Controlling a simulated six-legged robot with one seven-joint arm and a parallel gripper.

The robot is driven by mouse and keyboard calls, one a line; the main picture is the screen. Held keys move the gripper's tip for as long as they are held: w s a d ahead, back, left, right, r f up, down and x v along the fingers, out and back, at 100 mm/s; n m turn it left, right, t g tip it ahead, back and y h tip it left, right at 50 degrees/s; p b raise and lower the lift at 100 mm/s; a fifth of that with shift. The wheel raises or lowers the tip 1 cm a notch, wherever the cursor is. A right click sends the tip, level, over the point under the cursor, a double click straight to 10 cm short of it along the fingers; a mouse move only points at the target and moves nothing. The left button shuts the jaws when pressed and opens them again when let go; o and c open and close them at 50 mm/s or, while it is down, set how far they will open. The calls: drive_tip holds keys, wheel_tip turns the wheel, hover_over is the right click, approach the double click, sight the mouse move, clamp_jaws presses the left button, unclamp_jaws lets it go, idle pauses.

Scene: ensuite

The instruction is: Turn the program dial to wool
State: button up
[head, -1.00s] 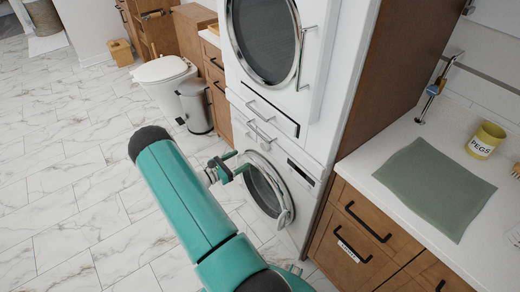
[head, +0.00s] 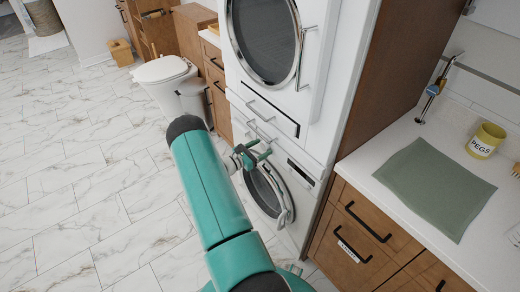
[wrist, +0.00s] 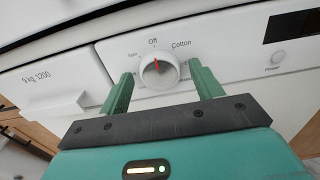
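The program dial (wrist: 160,72) is a white round knob with a red pointer line on the washer's front panel, in the wrist view. The pointer is at "Off", at the top. "Cotton" is printed to its right; other labels are small or partly covered, and I cannot read "wool". My gripper (wrist: 158,85) is open, with one green finger on each side of the dial; I cannot tell whether they touch it. In the head view my gripper (head: 256,155) is in front of the upper part of the lower washing machine (head: 300,175), and the dial is hidden.
A dryer (head: 270,45) is stacked above the washer. In the wrist view a detergent drawer (wrist: 45,92) is left of the dial, and a power button (wrist: 278,58) and dark display (wrist: 291,26) are right. A counter (head: 385,205) stands right of the stack; the floor at left is clear.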

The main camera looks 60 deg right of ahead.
drive_tip(key=c, duration=0.8)
drive_tip(key=shift+m, duration=0.3)
